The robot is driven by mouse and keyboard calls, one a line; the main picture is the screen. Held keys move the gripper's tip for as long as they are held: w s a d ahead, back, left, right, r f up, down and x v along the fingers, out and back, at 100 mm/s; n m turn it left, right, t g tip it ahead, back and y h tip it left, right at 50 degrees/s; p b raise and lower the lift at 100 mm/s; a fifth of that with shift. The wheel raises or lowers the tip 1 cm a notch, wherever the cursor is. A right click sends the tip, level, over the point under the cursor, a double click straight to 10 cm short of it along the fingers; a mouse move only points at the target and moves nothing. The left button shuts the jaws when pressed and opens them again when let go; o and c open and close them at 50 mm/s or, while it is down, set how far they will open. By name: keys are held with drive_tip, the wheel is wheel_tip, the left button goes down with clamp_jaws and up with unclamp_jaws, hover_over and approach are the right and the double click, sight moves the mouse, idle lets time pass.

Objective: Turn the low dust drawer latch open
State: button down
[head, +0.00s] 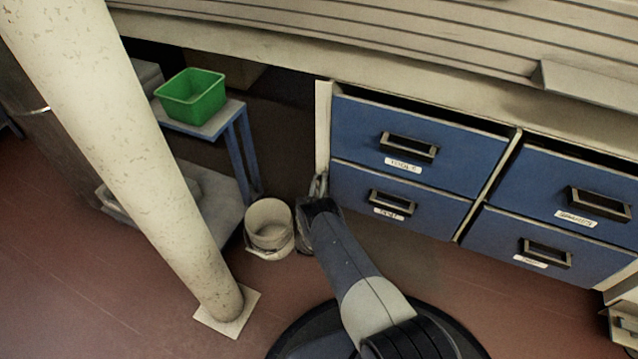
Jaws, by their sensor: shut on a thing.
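The low dust drawer (440,212) is the blue lower-left drawer, with a dark recessed handle (392,201) and a small white label that seems to read "DUST". It sits flush in the cabinet. My gripper (318,186) reaches the cabinet's left edge beside this drawer, next to the pale upright post (322,130). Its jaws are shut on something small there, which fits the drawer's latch. The latch itself is hidden behind the jaws and wrist, so its angle cannot be told.
A white bucket (269,228) stands on the floor just left of my gripper. A blue-legged stand (243,150) holds a green bin (190,95). A thick cream column (130,150) rises at left. Other blue drawers (575,190) lie right. The red floor between column and cabinet is partly open.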

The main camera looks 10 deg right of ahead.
drive_tip(key=shift+d+f, duration=0.1)
drive_tip(key=shift+d, duration=0.15)
drive_tip(key=c, duration=1.5)
unclamp_jaws()
drive_tip(key=shift+c, duration=0.2)
drive_tip(key=shift+o, duration=0.7)
drive_tip(key=shift+a, duration=0.1)
